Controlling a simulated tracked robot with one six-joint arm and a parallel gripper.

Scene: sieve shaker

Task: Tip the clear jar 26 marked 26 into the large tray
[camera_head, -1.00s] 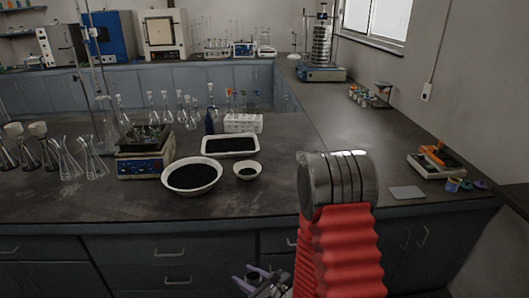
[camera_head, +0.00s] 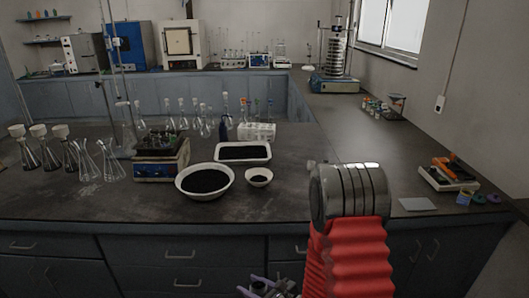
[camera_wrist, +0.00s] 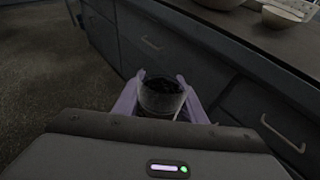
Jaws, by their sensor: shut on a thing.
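My gripper (camera_wrist: 162,98) is shut on a clear jar (camera_wrist: 162,98) with dark contents, held between its two purple fingers in the wrist view. No mark on the jar can be read. In the head view my gripper (camera_head: 268,287) is low at the bottom edge, in front of the cabinet fronts and below the bench top; the jar is hard to make out there. A white rectangular tray (camera_head: 243,161) with black material lies on the bench, up and left of my gripper and well apart from it.
A balance (camera_head: 161,168) and several flasks stand left. A white rack (camera_head: 257,131) is behind. The bench right of the bowls is mostly clear.

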